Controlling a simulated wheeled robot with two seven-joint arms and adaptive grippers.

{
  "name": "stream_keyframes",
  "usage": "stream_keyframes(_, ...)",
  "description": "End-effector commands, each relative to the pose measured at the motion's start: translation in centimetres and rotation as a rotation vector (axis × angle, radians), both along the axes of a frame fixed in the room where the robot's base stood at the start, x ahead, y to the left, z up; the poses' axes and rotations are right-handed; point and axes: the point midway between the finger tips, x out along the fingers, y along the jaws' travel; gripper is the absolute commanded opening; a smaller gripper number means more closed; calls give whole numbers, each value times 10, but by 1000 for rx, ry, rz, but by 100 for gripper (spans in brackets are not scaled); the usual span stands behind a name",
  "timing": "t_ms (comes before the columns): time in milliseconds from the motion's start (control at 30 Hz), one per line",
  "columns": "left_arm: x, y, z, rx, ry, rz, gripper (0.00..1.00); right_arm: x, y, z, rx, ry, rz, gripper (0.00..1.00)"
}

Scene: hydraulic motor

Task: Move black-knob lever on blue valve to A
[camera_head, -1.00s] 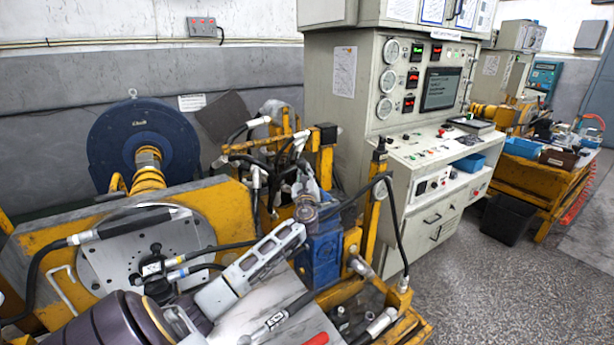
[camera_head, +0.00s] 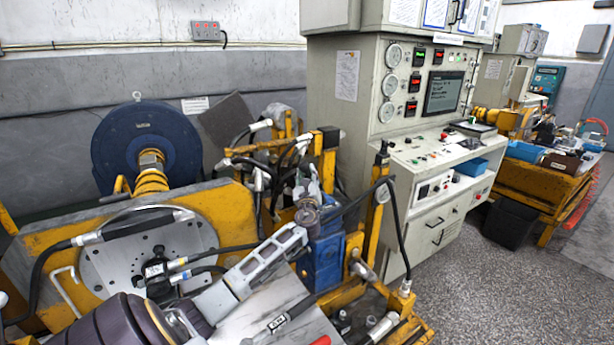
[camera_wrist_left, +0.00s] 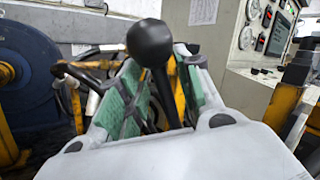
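The blue valve (camera_head: 322,262) stands in the middle of the head view, on the yellow frame. My left gripper (camera_head: 290,240) reaches to its upper left side from the lower left. In the left wrist view the black knob (camera_wrist_left: 150,42) stands on its dark lever, between my left gripper's two green-padded fingers (camera_wrist_left: 160,88). The fingers look spread, with room beside the lever; contact with either pad is not clear. The knob is hard to make out in the head view, and the lever's base is hidden. My right gripper is not in view.
Hoses and yellow posts (camera_head: 375,205) crowd the valve. A round flange plate (camera_head: 105,262) with hoses is at left, with a blue disc (camera_head: 115,150) behind. A control cabinet (camera_head: 345,120) stands behind right.

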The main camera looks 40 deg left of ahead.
Motion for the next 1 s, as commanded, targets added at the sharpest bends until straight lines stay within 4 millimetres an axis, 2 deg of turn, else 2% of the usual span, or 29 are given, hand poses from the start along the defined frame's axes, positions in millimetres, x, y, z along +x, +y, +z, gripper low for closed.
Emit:
stream_keyframes(267, -13, -13, -6, 1, 1, -1, 34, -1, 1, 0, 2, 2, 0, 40)
stream_keyframes(1000, -69, -64, -22, 1, -3, 0, 34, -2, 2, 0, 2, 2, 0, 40)
